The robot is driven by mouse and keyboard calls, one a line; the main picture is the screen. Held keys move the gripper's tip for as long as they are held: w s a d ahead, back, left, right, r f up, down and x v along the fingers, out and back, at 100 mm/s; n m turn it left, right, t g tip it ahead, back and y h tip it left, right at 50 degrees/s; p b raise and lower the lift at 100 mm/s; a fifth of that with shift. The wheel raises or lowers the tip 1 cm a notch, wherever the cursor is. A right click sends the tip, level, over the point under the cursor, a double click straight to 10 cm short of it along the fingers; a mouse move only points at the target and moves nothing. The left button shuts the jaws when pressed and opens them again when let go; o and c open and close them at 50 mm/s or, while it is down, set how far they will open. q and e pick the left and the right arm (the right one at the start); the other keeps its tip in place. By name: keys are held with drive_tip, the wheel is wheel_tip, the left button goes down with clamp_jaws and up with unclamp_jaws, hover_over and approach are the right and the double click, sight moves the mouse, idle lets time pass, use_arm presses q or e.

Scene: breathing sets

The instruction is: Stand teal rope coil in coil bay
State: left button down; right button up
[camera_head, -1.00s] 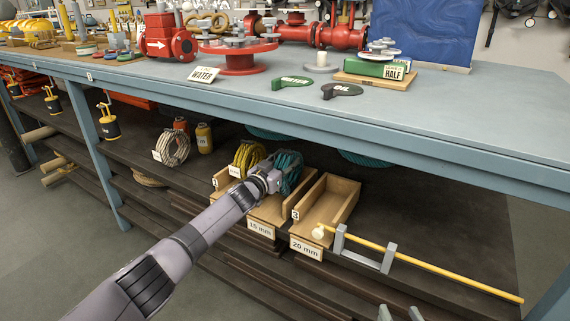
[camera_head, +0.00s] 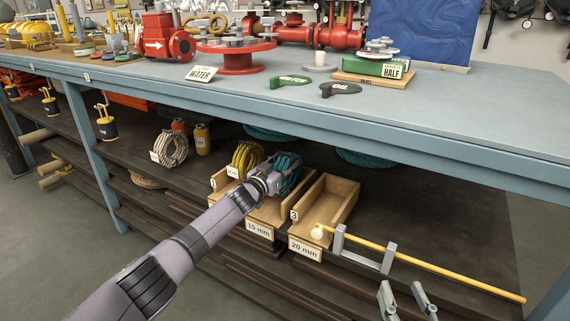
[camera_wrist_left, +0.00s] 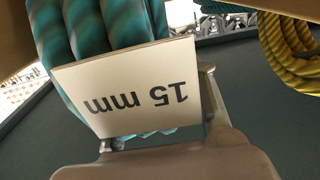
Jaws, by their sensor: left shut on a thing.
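The teal rope coil (camera_head: 290,172) stands upright in the wooden bay marked 15 mm (camera_head: 259,228), on the shelf under the bench. My left gripper (camera_head: 272,184) is shut on it, and the arm hides part of the bay. In the left wrist view the coil (camera_wrist_left: 100,25) fills the upper left, with its 15 mm tag (camera_wrist_left: 130,90) in front, upside down in the picture. Whether the coil touches the bay floor is hidden. My right gripper (camera_head: 406,298) is at the bottom right, its two fingers apart and empty.
A yellow coil (camera_head: 247,158) stands in the bay just left. The 20 mm bay (camera_head: 328,205) on the right is empty. A yellow rod on a grey bracket (camera_head: 365,250) lies right of it. The blue bench edge (camera_head: 330,118) overhangs the shelf.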

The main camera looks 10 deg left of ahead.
use_arm(q)
drive_tip(key=shift+r, duration=0.1)
drive_tip(key=c, duration=1.2)
unclamp_jaws()
drive_tip(key=shift+o, duration=1.3)
drive_tip(key=shift+s+f, duration=0.15)
drive_tip(key=shift+f, duration=0.05)
